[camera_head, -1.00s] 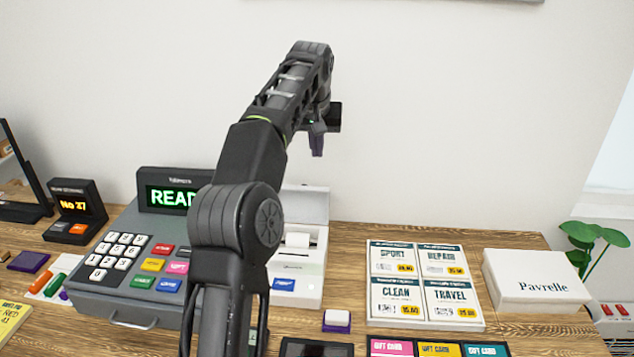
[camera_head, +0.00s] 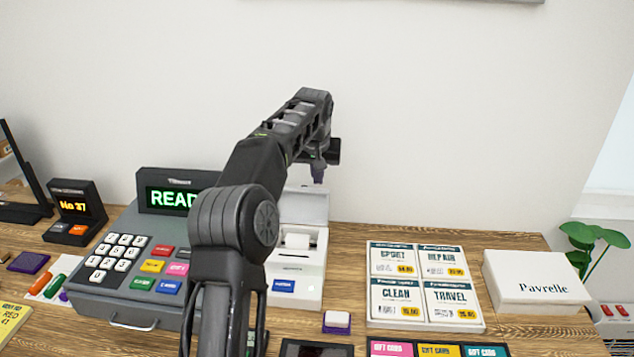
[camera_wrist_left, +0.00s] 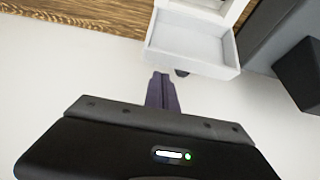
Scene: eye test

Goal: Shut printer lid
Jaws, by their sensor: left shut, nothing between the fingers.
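The white printer (camera_head: 309,286) stands on the counter to the right of the cash register, with a paper roll (camera_head: 297,241) in its open bay. Its lid (camera_head: 306,205) stands raised at the back. The lid (camera_wrist_left: 187,52) also shows in the left wrist view, as a shallow white tray shape. My left gripper (camera_head: 318,175) is shut and empty, pointing down just above the lid's top edge. In the left wrist view its fingers (camera_wrist_left: 161,92) are close to the lid's edge; I cannot tell whether they touch. My left arm hides part of the printer's left side. My right gripper is not in view.
The cash register (camera_head: 125,285) stands close on the printer's left. A card board (camera_head: 426,284) and a white box (camera_head: 535,281) lie to the right. A small purple-based stamp pad (camera_head: 337,321) sits in front. The wall is behind; the air above the right side is free.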

